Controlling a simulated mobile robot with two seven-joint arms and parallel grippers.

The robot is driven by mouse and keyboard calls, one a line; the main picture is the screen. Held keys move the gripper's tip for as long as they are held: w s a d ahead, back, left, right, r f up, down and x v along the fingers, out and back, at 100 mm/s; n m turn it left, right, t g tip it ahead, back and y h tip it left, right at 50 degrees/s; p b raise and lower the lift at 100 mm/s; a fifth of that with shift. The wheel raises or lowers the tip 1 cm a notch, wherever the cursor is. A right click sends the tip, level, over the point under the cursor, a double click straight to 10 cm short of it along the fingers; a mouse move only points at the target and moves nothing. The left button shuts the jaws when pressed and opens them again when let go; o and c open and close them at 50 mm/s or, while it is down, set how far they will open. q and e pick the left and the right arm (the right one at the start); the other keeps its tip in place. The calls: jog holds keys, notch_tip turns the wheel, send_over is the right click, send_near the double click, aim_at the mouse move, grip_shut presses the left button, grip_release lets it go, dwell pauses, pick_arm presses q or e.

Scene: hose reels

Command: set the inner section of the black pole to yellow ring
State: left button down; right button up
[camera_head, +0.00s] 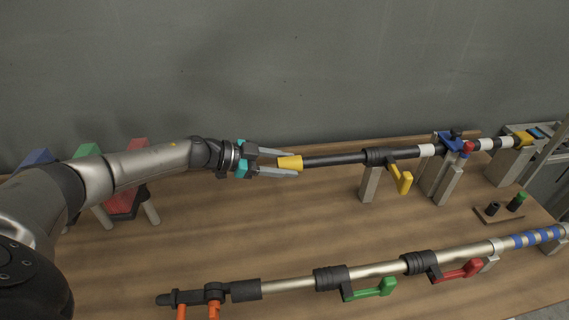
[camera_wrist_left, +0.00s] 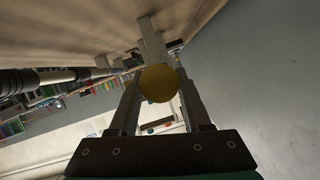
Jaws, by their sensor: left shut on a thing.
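The black pole (camera_head: 335,159) lies level on grey stands along the back of the table. Its left end is a yellow tip (camera_head: 290,162), and my left gripper (camera_head: 288,163) is shut on that tip. In the left wrist view, the round yellow end (camera_wrist_left: 158,83) sits between the two fingers. A thick black collar (camera_head: 379,157) with a yellow lever (camera_head: 404,183) hanging down is on the pole. White bands (camera_head: 427,150) show to the right of the collar. A yellow piece (camera_head: 522,138) shows near the pole's right end; I cannot tell if it is a ring. My right gripper is not in view.
A silver pole (camera_head: 375,270) with green (camera_head: 372,290) and red (camera_head: 458,271) levers lies across the front. A blue clamp (camera_head: 452,140) with a red knob holds the black pole. A small tray (camera_head: 498,213) stands at the right. The table's middle is clear.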

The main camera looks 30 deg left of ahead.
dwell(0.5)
pick_arm(q)
jog(key=s+a, duration=0.5)
jog(key=a, duration=0.2)
jog(key=shift+s+a, duration=0.3)
jog(key=shift+s, duration=0.1)
jog(key=shift+c, duration=1.8)
grip_release()
jog(key=shift+r, duration=0.1)
notch_tip(320, 180, up, 20)
jog(key=p, duration=0.3)
